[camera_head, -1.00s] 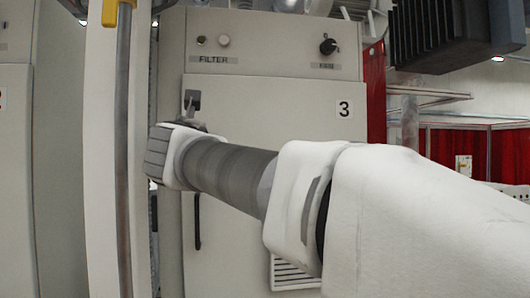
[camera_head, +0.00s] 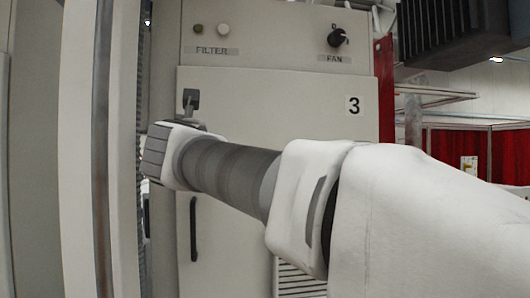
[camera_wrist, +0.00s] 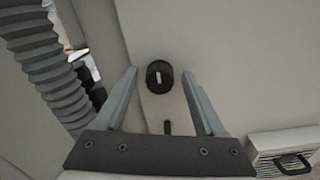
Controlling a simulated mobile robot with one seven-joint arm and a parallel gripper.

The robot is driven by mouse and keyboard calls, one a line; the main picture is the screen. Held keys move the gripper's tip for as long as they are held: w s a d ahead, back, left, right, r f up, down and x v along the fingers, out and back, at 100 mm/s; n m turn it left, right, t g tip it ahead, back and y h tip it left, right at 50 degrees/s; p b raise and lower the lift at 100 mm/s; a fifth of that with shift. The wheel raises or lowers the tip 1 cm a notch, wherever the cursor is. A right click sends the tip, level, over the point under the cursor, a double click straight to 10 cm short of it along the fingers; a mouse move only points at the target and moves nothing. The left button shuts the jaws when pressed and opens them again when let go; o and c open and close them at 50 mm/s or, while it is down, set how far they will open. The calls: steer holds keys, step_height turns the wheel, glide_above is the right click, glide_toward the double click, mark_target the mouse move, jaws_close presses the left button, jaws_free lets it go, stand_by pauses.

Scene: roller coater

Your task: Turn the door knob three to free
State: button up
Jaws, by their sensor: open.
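The door marked 3 (camera_head: 285,110) is a pale grey cabinet door with a label at its upper right. In the wrist view its dark round knob (camera_wrist: 159,77) has a light bar across its face and shows between and beyond my fingers. My gripper (camera_wrist: 160,85) is open and empty, one finger on either side of the knob in the picture. Whether a finger touches the knob cannot be told. In the head view my wrist covers the knob, and my gripper is mostly hidden. A black vertical handle (camera_head: 194,228) sits lower on the door.
Above the door is a panel with a black FAN knob (camera_head: 337,38) and two FILTER buttons (camera_head: 223,29). A grey post (camera_head: 103,150) stands at left. A ribbed grey hose (camera_wrist: 45,60) runs along the wrist view's left side. A vent (camera_wrist: 285,150) is at lower right.

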jaws_close()
stand_by(0.3)
steer(key=shift+m, duration=0.3)
steer(key=m+b, duration=0.2)
steer(key=m, duration=0.1)
steer(key=shift+d+f+b, duration=0.1)
steer(key=shift+b, duration=0.3)
steer(key=m+b, duration=0.2)
steer(key=m, duration=0.3)
steer(key=shift+b, duration=0.4)
steer(key=m+b, duration=0.2)
steer(key=m, duration=0.2)
steer(key=shift+m, duration=0.3)
steer(key=m+b, duration=0.2)
steer(key=m, duration=0.2)
steer(key=shift+m, duration=0.3)
